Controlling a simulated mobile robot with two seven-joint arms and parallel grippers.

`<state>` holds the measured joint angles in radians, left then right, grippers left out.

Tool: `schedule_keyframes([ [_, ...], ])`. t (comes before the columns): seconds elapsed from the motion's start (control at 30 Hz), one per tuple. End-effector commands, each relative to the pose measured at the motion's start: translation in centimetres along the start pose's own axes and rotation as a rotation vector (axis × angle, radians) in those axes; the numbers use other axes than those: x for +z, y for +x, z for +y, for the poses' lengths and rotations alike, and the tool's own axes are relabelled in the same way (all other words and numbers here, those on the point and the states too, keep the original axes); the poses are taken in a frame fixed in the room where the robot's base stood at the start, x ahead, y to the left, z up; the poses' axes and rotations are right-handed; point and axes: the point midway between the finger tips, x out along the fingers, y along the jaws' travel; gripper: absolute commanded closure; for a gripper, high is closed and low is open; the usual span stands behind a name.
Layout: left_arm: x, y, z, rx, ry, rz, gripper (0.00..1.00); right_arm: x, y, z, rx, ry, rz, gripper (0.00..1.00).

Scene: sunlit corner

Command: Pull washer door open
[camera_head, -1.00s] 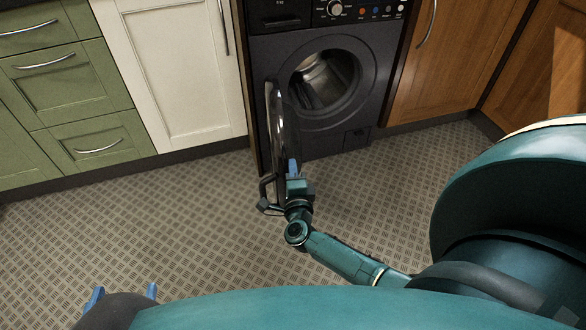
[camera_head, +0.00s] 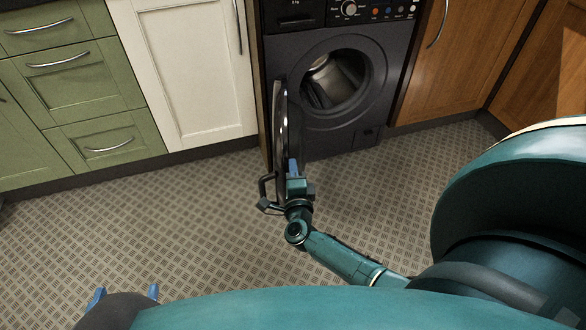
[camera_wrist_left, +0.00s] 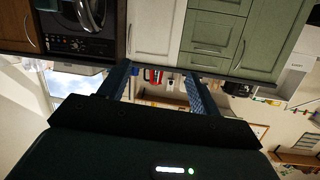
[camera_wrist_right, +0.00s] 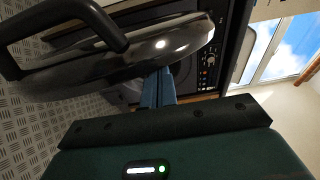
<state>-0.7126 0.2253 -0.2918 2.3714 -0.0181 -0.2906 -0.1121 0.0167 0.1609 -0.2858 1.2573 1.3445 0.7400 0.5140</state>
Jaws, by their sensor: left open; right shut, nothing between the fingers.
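The black washer (camera_head: 335,130) stands between the cabinets, its round drum opening exposed. Its door (camera_head: 281,130) is swung wide open to the left and shows nearly edge-on. In the right wrist view the door (camera_wrist_right: 120,65) fills the upper left, with its glossy rim and dark handle. My right gripper (camera_head: 293,167) is shut and empty, right beside the door's inner face; I cannot tell whether they touch. Its closed blue fingers (camera_wrist_right: 158,87) show below the door's rim. My left gripper (camera_head: 126,293) is open and empty at the lower left, far from the washer; its spread fingers (camera_wrist_left: 158,80) show in the left wrist view.
A cream cabinet (camera_head: 190,70) and green drawers (camera_head: 85,90) stand left of the washer. A wooden cabinet (camera_head: 465,60) stands to its right. The patterned floor (camera_head: 150,220) in front is clear.

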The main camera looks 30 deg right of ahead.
Motion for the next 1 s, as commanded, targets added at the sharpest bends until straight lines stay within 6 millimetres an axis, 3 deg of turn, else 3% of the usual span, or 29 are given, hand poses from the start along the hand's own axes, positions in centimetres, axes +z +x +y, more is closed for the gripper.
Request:
schedule_keyframes([
  [0.27,-0.3,-0.2,0.1,0.005,-0.011,-0.023,0.37,0.1,0.0,-1.2,-0.001,0.002,0.000,1.00],
  [0.4,-0.5,-1.0,0.0,0.012,-0.045,-0.106,0.37,0.1,-0.1,-3.8,-0.001,0.004,0.001,1.00],
  [0.7,-3.0,-2.6,-1.1,-0.021,-0.121,-0.088,0.37,0.0,0.0,-9.0,0.000,0.002,0.001,1.00],
  [1.0,-3.4,-3.0,-1.4,-0.031,-0.142,-0.078,0.37,0.0,0.0,-10.1,0.000,0.000,0.000,1.00],
])
